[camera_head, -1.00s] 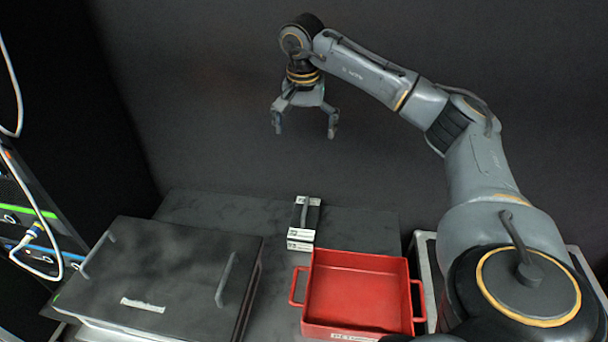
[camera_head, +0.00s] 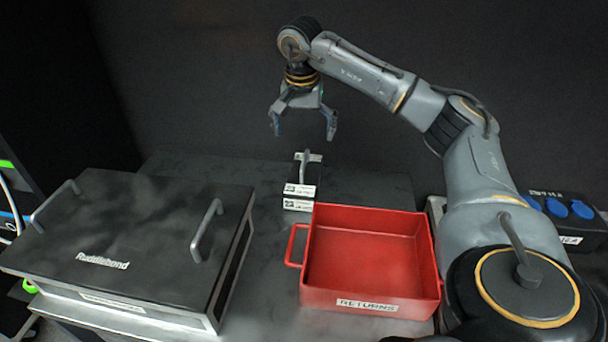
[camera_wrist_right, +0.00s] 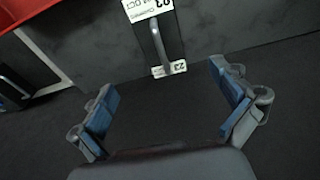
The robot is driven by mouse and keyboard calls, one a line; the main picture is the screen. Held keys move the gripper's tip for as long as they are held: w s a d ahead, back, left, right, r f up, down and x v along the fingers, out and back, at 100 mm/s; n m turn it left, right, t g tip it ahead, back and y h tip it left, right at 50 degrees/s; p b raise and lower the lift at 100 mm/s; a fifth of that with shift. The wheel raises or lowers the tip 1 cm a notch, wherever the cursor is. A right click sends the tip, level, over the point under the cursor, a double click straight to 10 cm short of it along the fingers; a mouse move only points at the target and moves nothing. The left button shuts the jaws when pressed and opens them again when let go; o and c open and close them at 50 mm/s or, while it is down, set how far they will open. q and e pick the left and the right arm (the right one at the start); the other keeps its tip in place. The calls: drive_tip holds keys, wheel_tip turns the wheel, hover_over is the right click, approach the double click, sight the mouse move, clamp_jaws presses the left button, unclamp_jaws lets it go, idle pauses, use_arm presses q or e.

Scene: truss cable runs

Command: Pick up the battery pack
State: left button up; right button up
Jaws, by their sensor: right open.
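The battery pack (camera_head: 301,186) is a small black block with a grey handle on top and white labels on its near end. It stands upright on the dark table, just behind the red tray. My right gripper (camera_head: 303,126) is open and empty, fingers pointing down, above and apart from the pack in the head view. In the right wrist view the pack (camera_wrist_right: 154,47) shows at the top, beyond the open fingers of my right gripper (camera_wrist_right: 162,84), with nothing between them. My left gripper is not in view.
A red tray (camera_head: 366,302) labelled RETURNS stands in front of the pack. A large dark case (camera_head: 120,215) with two handles is at the left. A dark box with blue sockets (camera_head: 556,208) is at the right. Bare table (camera_head: 220,172) lies left of the pack.

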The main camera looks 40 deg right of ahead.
sight(305, 161)
drive_tip(key=f, duration=0.5)
drive_tip(key=d+f, duration=0.1)
drive_tip(key=f, duration=0.2)
drive_tip(key=shift+w+f, duration=0.3)
drive_tip(key=shift+w, duration=0.05)
drive_tip(key=shift+w+d+f+p, duration=0.1)
drive_tip(key=shift+f+p, duration=0.15)
drive_tip(key=shift+f, duration=1.1)
drive_tip(key=shift+w+d+f+p, duration=0.1)
drive_tip(key=shift+f+p, duration=0.15)
drive_tip(key=shift+f, duration=1.05)
drive_tip(key=shift+a, duration=0.1)
drive_tip(key=c, duration=1.6)
drive_tip(key=shift+r, duration=0.15)
drive_tip(key=shift+c, duration=1.3)
drive_tip(key=shift+w+r, duration=0.1)
